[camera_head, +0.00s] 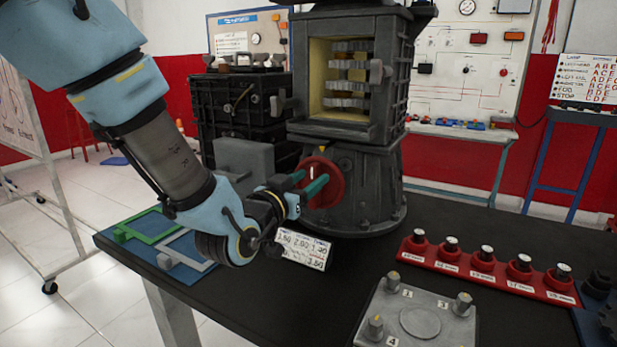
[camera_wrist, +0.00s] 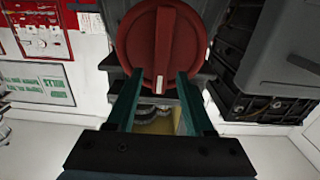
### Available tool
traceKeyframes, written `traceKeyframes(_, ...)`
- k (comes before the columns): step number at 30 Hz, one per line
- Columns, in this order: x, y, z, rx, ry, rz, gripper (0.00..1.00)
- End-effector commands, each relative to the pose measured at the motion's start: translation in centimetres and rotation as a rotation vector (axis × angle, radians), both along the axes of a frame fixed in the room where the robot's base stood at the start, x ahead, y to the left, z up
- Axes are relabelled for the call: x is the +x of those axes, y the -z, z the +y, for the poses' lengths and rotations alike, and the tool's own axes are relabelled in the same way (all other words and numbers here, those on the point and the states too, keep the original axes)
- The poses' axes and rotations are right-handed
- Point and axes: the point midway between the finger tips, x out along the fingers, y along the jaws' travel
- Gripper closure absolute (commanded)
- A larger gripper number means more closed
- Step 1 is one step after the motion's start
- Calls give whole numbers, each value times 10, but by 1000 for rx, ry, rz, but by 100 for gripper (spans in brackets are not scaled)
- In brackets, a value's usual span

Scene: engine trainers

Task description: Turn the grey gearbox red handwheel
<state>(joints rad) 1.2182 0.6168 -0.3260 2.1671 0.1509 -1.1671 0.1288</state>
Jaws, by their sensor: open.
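The red handwheel (camera_head: 322,181) is on the lower front of the dark grey gearbox (camera_head: 366,185), which stands on the black table. In the wrist view the handwheel (camera_wrist: 160,40) is a red disc with a raised bar across it and a pale mark at the bar's lower end. My gripper (camera_head: 312,180) is open, with its two green fingers reaching to the handwheel's face. In the wrist view the fingertips (camera_wrist: 160,78) lie on either side of the bar's lower end. I cannot tell whether they touch it.
A white number card (camera_head: 303,250) stands below my gripper. A red rack (camera_head: 488,268) of several knobs and a grey plate with bolts (camera_head: 418,312) are at right. A grey block (camera_head: 243,160) stands left of the handwheel. Bare black table (camera_head: 440,215) lies right of the gearbox.

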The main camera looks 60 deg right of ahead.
Motion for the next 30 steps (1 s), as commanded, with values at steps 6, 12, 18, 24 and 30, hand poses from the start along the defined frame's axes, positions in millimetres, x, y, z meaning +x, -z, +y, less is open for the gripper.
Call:
traceKeyframes(6, 0, 1, -2, 2, 0, 0, 48)
traceKeyframes(12, 0, 1, -2, 1, 0, 0, 61)
traceKeyframes(18, 0, 1, -1, 1, 0, 0, 84)
traceKeyframes(24, 0, 0, -1, 1, 0, 0, 100)
traceKeyframes(30, 0, 0, -1, 1, 0, 0, 100)
